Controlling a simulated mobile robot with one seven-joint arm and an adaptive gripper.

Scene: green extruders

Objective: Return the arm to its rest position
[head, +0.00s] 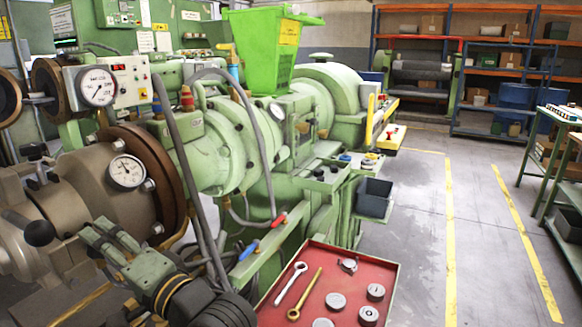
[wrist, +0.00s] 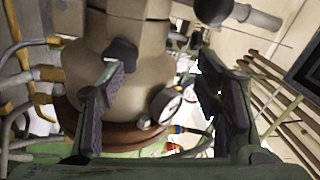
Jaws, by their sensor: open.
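My gripper (head: 108,238) is at the lower left in the head view, with my black wrist behind it. In the wrist view my gripper (wrist: 162,85) has its two dark pads wide apart, with nothing held between them. Beyond the pads is the beige head of the extruder (wrist: 120,65), with a round gauge (wrist: 166,104) on it. In the head view the same beige extruder head (head: 60,205) stands just behind and left of my gripper. I cannot tell the exact gap between them.
A red tray (head: 345,272) with wrenches and several metal discs lies at the bottom middle. The green extruder (head: 225,140) fills the left and centre. Grey hoses hang near my arm. A green table (head: 552,140) stands at the right. The floor (head: 470,215) between is clear.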

